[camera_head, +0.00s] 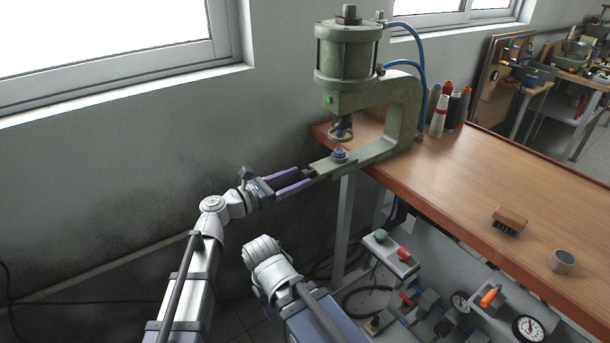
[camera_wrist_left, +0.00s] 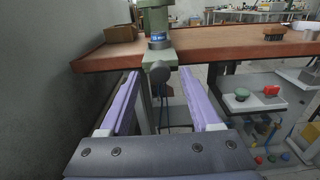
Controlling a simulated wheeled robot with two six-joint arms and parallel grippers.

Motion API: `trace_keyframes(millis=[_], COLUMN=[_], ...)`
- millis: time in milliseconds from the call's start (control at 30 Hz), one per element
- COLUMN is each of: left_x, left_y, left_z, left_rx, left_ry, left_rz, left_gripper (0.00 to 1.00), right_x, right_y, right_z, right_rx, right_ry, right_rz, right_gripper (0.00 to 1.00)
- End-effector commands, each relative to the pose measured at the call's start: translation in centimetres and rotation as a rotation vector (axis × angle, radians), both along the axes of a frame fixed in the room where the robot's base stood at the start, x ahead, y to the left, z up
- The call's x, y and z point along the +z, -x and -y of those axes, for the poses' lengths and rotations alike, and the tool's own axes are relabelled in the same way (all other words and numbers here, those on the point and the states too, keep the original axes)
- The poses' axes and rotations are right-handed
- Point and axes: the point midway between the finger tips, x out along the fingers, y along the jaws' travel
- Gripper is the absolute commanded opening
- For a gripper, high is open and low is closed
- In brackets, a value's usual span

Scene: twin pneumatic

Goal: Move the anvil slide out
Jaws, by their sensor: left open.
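The green pneumatic press (camera_head: 347,60) stands at the left end of the wooden bench. Its flat anvil slide (camera_head: 325,168) points toward my left gripper and carries a small dark blue-and-metal anvil part (camera_head: 340,155) below the ram. A dark round knob (camera_wrist_left: 159,73) is at the slide's near end. My left gripper (camera_head: 305,177) is open, its two purple fingers pointing at the slide's end. In the left wrist view the knob appears between the fingertips, with a gap on both sides. My right gripper is not in view; only part of my right arm shows.
The wooden bench top (camera_head: 460,180) holds a brush (camera_head: 510,220), a metal cup (camera_head: 562,262) and several bottles (camera_head: 440,115). Below it are a button box (camera_head: 390,253) and gauges (camera_head: 529,328). The grey wall is close on the left.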

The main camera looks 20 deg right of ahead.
Motion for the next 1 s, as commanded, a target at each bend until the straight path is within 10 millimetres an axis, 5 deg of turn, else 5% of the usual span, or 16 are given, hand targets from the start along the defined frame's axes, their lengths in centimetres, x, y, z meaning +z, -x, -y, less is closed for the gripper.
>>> trace_keyframes(millis=[233, 600, 1000], left_x=[0.0, 0.0, 0.0], left_y=[-1.0, -1.1, -1.1], left_z=[2.6, 3.0, 3.0], left_rx=[-0.001, 0.0, 0.0], left_ry=[0.0, -0.001, -0.001], left_rz=[0.001, 0.001, 0.001], left_gripper=[0.64, 0.64, 0.2], right_x=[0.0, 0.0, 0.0], right_y=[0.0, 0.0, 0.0], right_z=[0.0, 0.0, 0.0], right_rx=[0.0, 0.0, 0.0], right_ry=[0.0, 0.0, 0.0], right_rz=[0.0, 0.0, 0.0], right_gripper=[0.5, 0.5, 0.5])
